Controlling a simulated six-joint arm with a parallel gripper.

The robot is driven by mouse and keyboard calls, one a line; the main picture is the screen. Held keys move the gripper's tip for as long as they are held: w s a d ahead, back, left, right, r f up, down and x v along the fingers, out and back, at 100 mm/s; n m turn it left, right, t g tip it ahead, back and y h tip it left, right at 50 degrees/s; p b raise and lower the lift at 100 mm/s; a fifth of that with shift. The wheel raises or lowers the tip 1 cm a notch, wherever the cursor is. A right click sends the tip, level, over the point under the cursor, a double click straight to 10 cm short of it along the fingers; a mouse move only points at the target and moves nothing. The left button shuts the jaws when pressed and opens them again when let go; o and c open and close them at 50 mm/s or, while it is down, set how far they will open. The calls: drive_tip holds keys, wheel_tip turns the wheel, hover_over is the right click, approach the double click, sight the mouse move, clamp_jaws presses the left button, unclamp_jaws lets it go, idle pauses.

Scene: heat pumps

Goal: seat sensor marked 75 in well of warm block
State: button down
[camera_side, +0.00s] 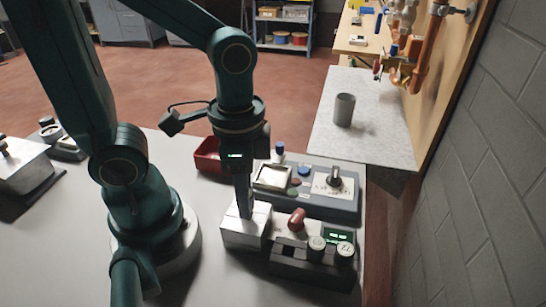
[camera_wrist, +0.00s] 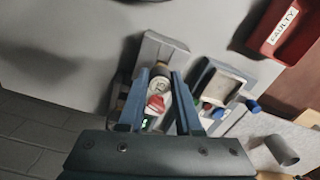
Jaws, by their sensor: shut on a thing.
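My gripper (camera_side: 243,211) points straight down at a pale metal block (camera_side: 245,232) in the side view. In the wrist view my gripper's fingers (camera_wrist: 158,78) are closed around a sensor (camera_wrist: 160,86) with a round pale top. Its dark mark is too small to read for sure. The pale block (camera_wrist: 163,46) is right by the fingertips; how deep the sensor sits is hidden. Two more sensors (camera_side: 316,246) (camera_side: 345,252) stand upright in the black rack (camera_side: 288,264), with labels I cannot read surely. Behind the rack are a red knob (camera_side: 296,219) and a green-lit display (camera_side: 338,236).
A grey panel unit (camera_side: 315,205) with a black knob stands behind the rack. A red bin (camera_side: 207,155) is behind my gripper; the wrist view shows its label FAULTY (camera_wrist: 285,26). A grey cup (camera_side: 343,110) stands on a separate bench.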

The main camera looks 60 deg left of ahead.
drive_tip(key=shift+f, duration=0.75)
drive_tip(key=c, duration=0.5)
unclamp_jaws()
drive_tip(key=shift+r, duration=2.6)
drive_tip(key=shift+w+a+r+t, duration=0.1)
drive_tip(key=shift+a+r+t, duration=0.1)
drive_tip(key=shift+r+t, duration=0.15)
drive_tip(key=r+n+t, duration=0.1)
drive_tip(key=n, duration=0.1)
drive_tip(key=a+r+n+t, duration=0.1)
drive_tip(key=n+t, duration=0.1)
drive_tip(key=w+r+n+t, duration=0.1)
drive_tip(key=n+t, duration=0.1)
drive_tip(key=shift+a, duration=0.3)
